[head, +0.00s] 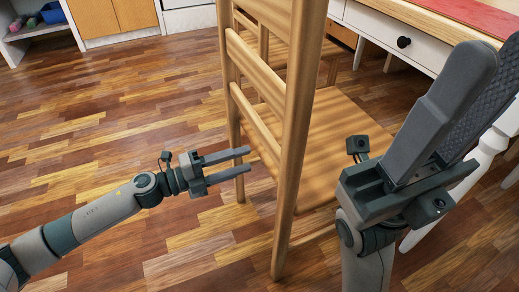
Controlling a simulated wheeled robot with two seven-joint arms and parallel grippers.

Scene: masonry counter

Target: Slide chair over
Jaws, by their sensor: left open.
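A light wooden chair (340,125) stands on the floor in the middle of the head view. Its slatted back is on the left side and its seat extends to the right. My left gripper (249,161) is open and empty, its two fingers pointing right toward the lower part of the chair back. In the picture the fingertips are near the slats; I cannot tell whether they touch. My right gripper (488,60) is large in the foreground at right, with its fingers apart and pointing up. It hides part of the seat's right side and the table behind.
A white table (375,35) with a drawer and a black knob (404,42) stands behind and right of the chair. A red item (470,12) lies on its wooden top. Cabinets (115,15) and a shelf (45,20) line the back. The wooden floor (110,120) at left is clear.

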